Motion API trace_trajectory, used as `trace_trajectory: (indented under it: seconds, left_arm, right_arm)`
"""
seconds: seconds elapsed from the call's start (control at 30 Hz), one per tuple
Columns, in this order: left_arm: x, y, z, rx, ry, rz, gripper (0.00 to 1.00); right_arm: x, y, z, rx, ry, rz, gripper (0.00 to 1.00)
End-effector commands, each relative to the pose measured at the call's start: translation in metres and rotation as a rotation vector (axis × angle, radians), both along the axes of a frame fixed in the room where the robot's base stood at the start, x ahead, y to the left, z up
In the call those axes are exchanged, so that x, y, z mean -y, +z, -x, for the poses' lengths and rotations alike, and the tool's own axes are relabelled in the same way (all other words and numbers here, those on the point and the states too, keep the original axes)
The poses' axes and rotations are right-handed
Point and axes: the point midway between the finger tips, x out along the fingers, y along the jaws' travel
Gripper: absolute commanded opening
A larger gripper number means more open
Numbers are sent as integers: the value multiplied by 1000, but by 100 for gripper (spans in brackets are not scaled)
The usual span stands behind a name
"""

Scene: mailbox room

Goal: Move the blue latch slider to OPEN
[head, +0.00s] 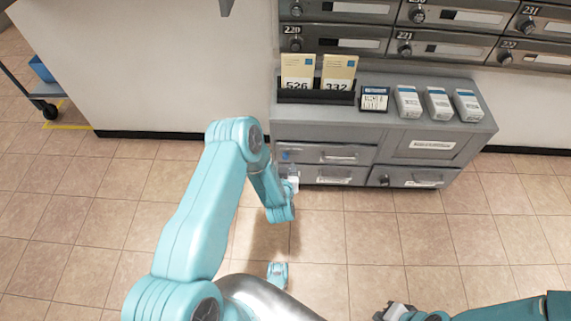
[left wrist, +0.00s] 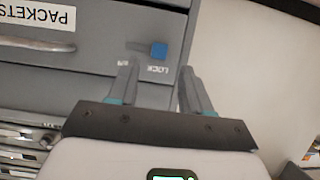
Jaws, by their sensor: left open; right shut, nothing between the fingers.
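The blue latch slider (left wrist: 158,50) sits in a short slot on the grey drawer front (left wrist: 103,25) in the left wrist view, which shows it roughly upside down. The slider is at the slot's right end in that picture, beside the LOCK label (left wrist: 157,69). A second label at the other end is partly hidden by a finger. In the head view the slider is a small blue spot (head: 285,156) at the cabinet's left. My left gripper (left wrist: 158,76) is open and empty, fingertips close to the slider, apparently not touching. My right gripper (head: 395,311) is shut at the bottom edge.
The grey cabinet (head: 482,130) carries a card holder (head: 316,97), a small dark sign (head: 374,99) and several white-and-grey boxes. Mailboxes (head: 450,46) line the wall above. A cart wheel (head: 50,111) stands at far left.

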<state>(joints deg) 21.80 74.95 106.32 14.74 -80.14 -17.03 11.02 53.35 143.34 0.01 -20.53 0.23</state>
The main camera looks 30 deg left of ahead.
Motion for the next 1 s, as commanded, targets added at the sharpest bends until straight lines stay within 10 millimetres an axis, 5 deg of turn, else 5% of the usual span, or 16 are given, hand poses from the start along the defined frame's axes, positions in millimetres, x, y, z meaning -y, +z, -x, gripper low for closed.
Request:
trace_trajectory:
  seconds: [0.3,0.63,0.8,1.0]
  left_arm:
    - [-19,-18,-35,0,0,1,49]
    - [-21,-18,-38,-2,-1,1,49]
    - [-20,-18,-38,-2,-1,1,0]
    - [-14,-19,-42,0,-2,1,0]
  right_arm:
    - [3,-17,-4,6,-14,2,0]
    - [4,-17,-4,7,-15,3,0]
    - [4,-17,-4,7,-14,3,0]
    - [4,-20,-4,7,-15,3,0]
